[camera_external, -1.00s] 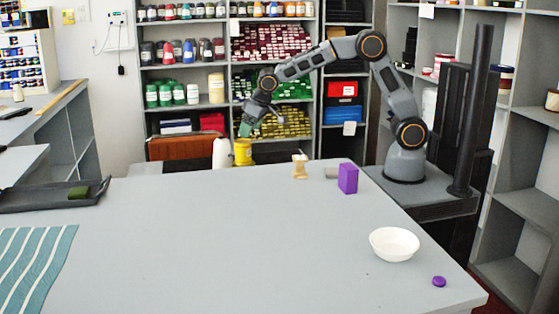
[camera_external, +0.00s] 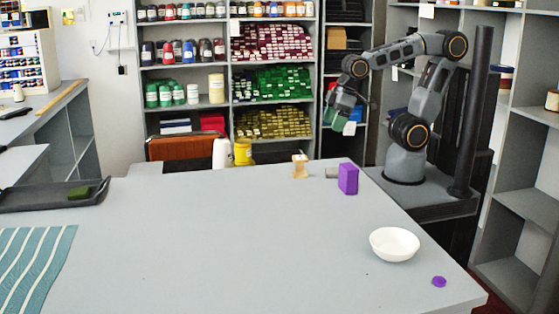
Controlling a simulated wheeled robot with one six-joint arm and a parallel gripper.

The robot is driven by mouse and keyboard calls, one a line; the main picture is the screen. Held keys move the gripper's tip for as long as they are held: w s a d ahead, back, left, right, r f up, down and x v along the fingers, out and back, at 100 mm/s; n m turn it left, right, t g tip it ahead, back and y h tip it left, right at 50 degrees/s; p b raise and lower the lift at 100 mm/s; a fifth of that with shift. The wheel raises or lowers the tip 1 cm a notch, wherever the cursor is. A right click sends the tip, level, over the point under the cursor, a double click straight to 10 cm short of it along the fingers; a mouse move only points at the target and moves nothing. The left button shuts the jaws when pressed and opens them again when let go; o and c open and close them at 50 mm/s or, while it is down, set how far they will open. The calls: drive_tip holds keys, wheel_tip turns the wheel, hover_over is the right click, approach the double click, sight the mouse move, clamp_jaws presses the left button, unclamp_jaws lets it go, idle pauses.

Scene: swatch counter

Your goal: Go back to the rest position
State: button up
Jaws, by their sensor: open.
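My gripper (camera_external: 338,121) hangs at the end of my folded arm, above the far right part of the table (camera_external: 220,235). The fingertips are small and partly blend with the shelves behind.
A white bowl (camera_external: 394,245) and a purple disc (camera_external: 439,281) are at the right front. A black tray (camera_external: 50,197) and striped cloth (camera_external: 32,265) lie left. The table's middle is clear.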

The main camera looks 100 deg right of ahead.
drive_tip(key=s, duration=0.1)
drive_tip(key=s+a+f, duration=0.1)
drive_tip(key=shift+s+f+n, duration=0.1)
drive_tip(key=shift+s+n, duration=0.2)
drive_tip(key=shift+s, duration=0.05)
